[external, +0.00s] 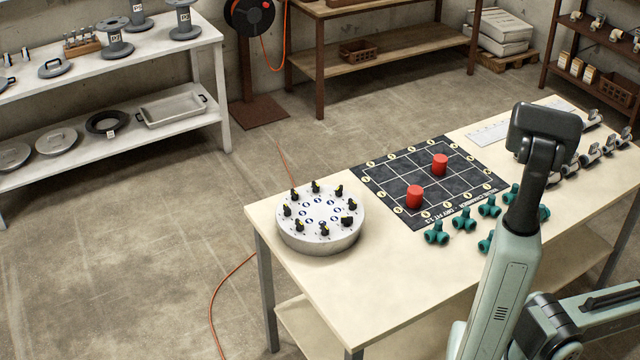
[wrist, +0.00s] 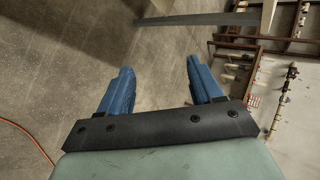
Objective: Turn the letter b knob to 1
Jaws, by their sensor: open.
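A round white knob panel (external: 319,233) sits at the left end of the table. Several small black knobs stand in a ring on its top, one of them a knob at the front (external: 323,229). Blue marks lie inside the ring, but the letters and numbers are too small to read, so I cannot tell which knob is letter b. In the wrist view my gripper (wrist: 160,88) has its two blue fingers apart with nothing between them. It points at the floor and shelving, away from the panel. In the external view the gripper's fingers are not visible.
The table (external: 400,290) also holds a dark grid mat (external: 411,168) with two red cylinders (external: 414,196), several green pipe fittings (external: 436,233) and grey-white valves at the right. My arm stands over the right part. The table around the panel is clear.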

